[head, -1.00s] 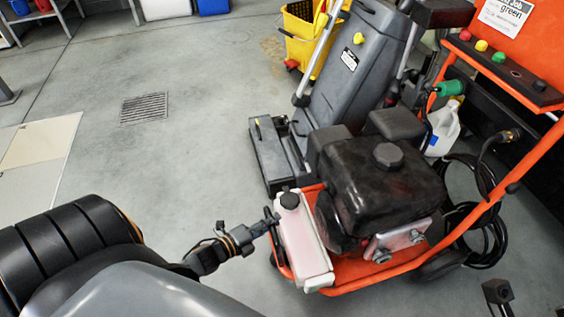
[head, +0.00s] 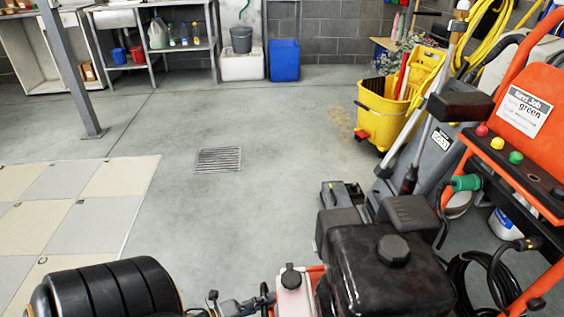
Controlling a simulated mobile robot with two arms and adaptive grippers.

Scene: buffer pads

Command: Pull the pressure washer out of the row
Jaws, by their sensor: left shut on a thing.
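The pressure washer has an orange frame, a black engine (head: 385,265) and a pale tank with a black cap (head: 292,292). It stands at the lower right of the head view, its lower part cut off by the bottom edge. Its orange panel (head: 535,95) carries red, yellow and green knobs. My left gripper (head: 262,301) is at the bottom edge, at the washer's left side beside the pale tank. It is shut on the washer, probably its orange frame; the exact contact is hard to see. My right gripper is not in view.
A grey floor-cleaning machine (head: 432,160) stands close behind the washer. A yellow mop bucket (head: 384,112) is beyond it. Black hose (head: 478,278) lies at the washer's right. Open floor with a drain grate (head: 218,159) lies to the left. A grey post (head: 72,75) stands far left.

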